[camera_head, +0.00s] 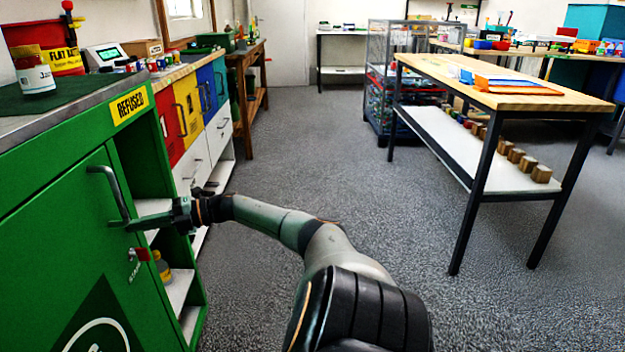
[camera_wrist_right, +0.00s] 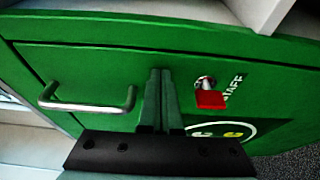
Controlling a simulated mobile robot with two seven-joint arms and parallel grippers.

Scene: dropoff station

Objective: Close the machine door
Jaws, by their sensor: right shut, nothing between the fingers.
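The machine door (camera_head: 60,255) is the green front panel of the green cabinet at the left, with a grey bar handle (camera_head: 108,195). It looks flush or nearly flush with its frame; I cannot tell if it is fully closed. My right gripper (camera_head: 133,225) is shut and empty, its fingertips at the door beside the lower end of the handle. In the right wrist view the door (camera_wrist_right: 90,65) fills most of the picture. The closed fingers (camera_wrist_right: 160,75) point at it, between the handle (camera_wrist_right: 90,100) and a lock with a red tag (camera_wrist_right: 210,98). Contact is unclear. My left gripper is out of view.
Open white shelves (camera_head: 180,285) with a yellow bottle (camera_head: 162,267) lie right of the door. A dark green mat (camera_head: 70,90) with a white jar (camera_head: 36,78) is on top. A wooden-topped table (camera_head: 440,70) stands at the right. The floor (camera_head: 300,130) between is clear.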

